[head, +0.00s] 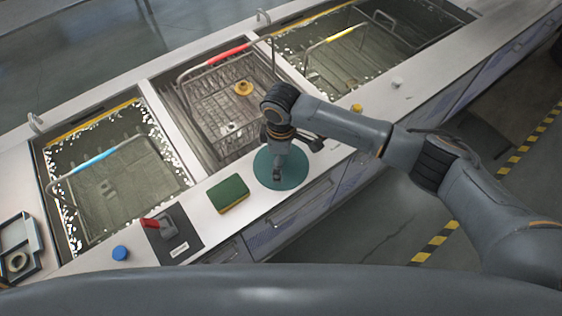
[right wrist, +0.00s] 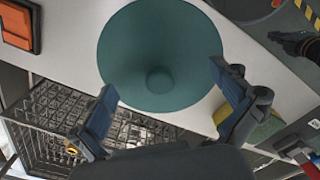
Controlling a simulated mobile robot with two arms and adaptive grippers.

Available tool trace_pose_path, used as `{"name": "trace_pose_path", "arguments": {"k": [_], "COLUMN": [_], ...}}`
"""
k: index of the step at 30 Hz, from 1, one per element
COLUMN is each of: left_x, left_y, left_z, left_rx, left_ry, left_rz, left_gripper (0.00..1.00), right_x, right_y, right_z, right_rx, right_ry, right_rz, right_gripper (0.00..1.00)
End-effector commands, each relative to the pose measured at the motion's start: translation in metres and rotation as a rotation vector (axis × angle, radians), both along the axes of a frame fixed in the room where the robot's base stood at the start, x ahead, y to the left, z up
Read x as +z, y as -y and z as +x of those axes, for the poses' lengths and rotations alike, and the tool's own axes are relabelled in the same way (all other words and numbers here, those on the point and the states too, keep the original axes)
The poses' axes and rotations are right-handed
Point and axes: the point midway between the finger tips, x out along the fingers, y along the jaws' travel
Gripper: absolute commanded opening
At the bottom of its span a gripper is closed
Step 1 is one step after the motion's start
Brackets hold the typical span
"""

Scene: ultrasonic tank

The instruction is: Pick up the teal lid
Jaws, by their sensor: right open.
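The teal lid (head: 296,178) is a round disc lying flat on the white counter in front of the middle tank. In the right wrist view the lid (right wrist: 150,40) shows a small round knob (right wrist: 160,80) at its centre. My right gripper (head: 296,158) is over the lid, pointing down, and covers part of it in the head view. In the right wrist view the right gripper (right wrist: 163,80) is open, its two fingers on either side of the knob and apart from it. A dark jointed shape at that view's right edge looks like my left gripper (right wrist: 298,45); its jaws are unclear.
A green sponge (head: 229,194) lies left of the lid. Beyond are a red-handled switch (head: 160,226) and a blue knob (head: 120,253). Behind the lid is the middle tank with a red-handled wire basket (head: 215,90). An orange object (right wrist: 18,25) lies beside the lid.

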Motion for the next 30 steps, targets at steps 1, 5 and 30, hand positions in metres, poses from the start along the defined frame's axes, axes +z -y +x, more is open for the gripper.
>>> {"name": "trace_pose_path", "arguments": {"k": [1, 5, 30], "left_x": [-0.0002, -0.0002, -0.0046], "left_y": [-0.0002, -0.0002, -0.0001], "left_z": [0.0002, 0.0002, -0.0001], "left_rx": [0.0, 0.0, 0.001], "left_ry": [0.0, 0.0, 0.0], "left_rz": [0.0, 0.0, 0.0], "left_gripper": [0.0, 0.0, 0.0], "right_x": [0.0002, 0.0005, 0.0047], "right_y": [-0.0002, -0.0002, 0.0002], "right_z": [0.0, 0.0001, -0.0003], "right_rx": [0.0, 0.0, 0.0], "right_ry": [0.0, 0.0, -0.002], "right_rz": [0.0, 0.001, -0.001], "right_gripper": [1.0, 0.73, 0.0]}}
